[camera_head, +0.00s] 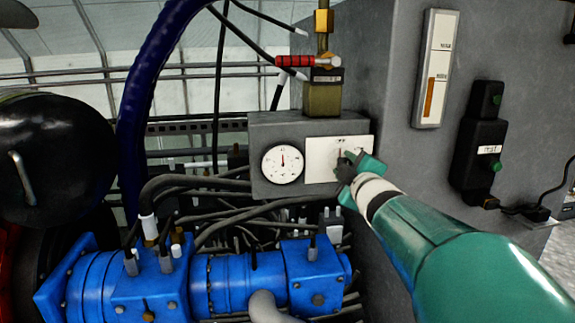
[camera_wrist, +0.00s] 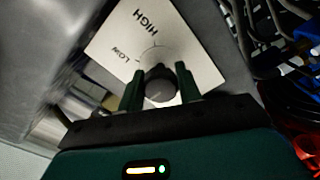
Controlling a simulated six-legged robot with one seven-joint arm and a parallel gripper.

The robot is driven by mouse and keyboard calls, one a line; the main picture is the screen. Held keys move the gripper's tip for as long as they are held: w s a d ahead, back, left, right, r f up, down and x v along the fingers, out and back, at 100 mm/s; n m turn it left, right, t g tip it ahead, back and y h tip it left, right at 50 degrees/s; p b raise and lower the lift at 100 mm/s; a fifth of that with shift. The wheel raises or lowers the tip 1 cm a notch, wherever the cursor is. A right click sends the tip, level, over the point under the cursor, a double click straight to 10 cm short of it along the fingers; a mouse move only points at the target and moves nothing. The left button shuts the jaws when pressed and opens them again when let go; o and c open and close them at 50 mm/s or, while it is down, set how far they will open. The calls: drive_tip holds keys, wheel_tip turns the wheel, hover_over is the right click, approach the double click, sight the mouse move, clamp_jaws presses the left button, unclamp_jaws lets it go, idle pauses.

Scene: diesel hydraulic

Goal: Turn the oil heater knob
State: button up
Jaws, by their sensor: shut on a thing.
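The oil heater knob (camera_wrist: 161,86) is a dark round knob on a white plate (camera_wrist: 187,48) marked HIGH and LOW. In the wrist view my gripper (camera_wrist: 160,82) has its two green fingers on either side of the knob, shut on it. In the head view my gripper (camera_head: 352,164) is at the white plate (camera_head: 318,153) on the grey box, and it largely hides the knob.
A round dial gauge (camera_head: 283,163) sits left of the plate on the same box. A red-handled valve (camera_head: 300,61) is above it. Blue pump housings (camera_head: 225,285) and black hoses lie below. A level gauge (camera_head: 437,68) and a black switch box (camera_head: 478,145) are on the grey wall at right.

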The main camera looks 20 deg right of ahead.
drive_tip(key=o, duration=1)
drive_tip(key=shift+s, duration=0.1)
drive_tip(key=v, duration=1.3)
drive_tip(key=shift+s+a, duration=0.1)
drive_tip(key=shift+s, duration=0.25)
